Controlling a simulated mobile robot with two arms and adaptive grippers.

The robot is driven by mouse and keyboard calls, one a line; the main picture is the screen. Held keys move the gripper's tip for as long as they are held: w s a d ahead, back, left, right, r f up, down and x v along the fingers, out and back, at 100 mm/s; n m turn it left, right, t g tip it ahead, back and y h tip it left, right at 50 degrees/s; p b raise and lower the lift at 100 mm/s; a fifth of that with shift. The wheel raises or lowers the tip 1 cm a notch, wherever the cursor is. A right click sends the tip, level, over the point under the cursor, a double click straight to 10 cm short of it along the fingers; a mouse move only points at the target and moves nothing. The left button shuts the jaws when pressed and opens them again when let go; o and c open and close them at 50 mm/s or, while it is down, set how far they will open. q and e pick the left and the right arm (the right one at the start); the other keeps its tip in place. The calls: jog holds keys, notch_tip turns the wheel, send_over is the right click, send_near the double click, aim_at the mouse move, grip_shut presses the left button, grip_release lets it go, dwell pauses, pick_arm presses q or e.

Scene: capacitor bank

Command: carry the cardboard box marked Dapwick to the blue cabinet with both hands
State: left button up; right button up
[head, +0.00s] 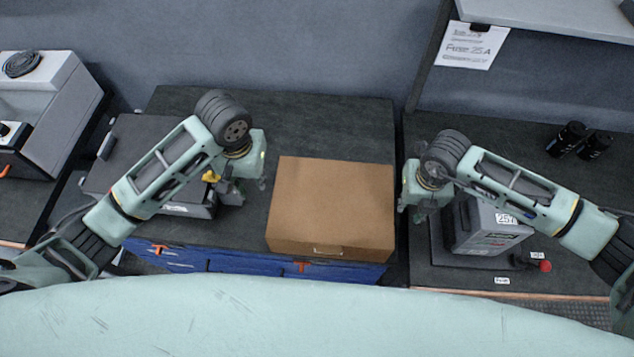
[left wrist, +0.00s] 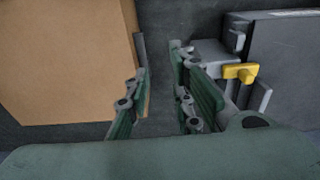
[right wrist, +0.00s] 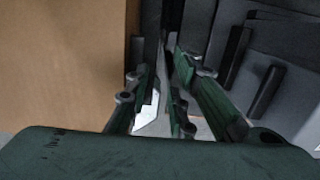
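A plain brown cardboard box (head: 332,200) rests level on the dark top of a blue-fronted cabinet (head: 238,264); I cannot read the name Dapwick on it. The box also fills the left of the left wrist view (left wrist: 65,60) and of the right wrist view (right wrist: 60,60). My left gripper (head: 240,188) points down just left of the box, apart from it; its fingers (left wrist: 160,62) are parted with nothing between them. My right gripper (head: 415,200) points down close by the box's right side; its fingers (right wrist: 167,55) converge, and whether their tips meet is unclear.
A dark grey case with a yellow latch (head: 210,177) lies left of the box, under my left arm. A grey unit labelled 25V (head: 485,228) stands on the right bench, near my right gripper. The cabinet top behind the box (head: 320,120) is clear.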

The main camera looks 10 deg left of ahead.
pick_arm(q)
jog(key=r, duration=0.5)
jog(key=shift+s+r, duration=0.2)
jog(key=shift+r, duration=0.15)
pick_arm(e)
notch_tip(320, 180, up, 12)
jog(key=shift+s, duration=0.4)
jog(key=shift+f, duration=0.1)
dwell(0.4)
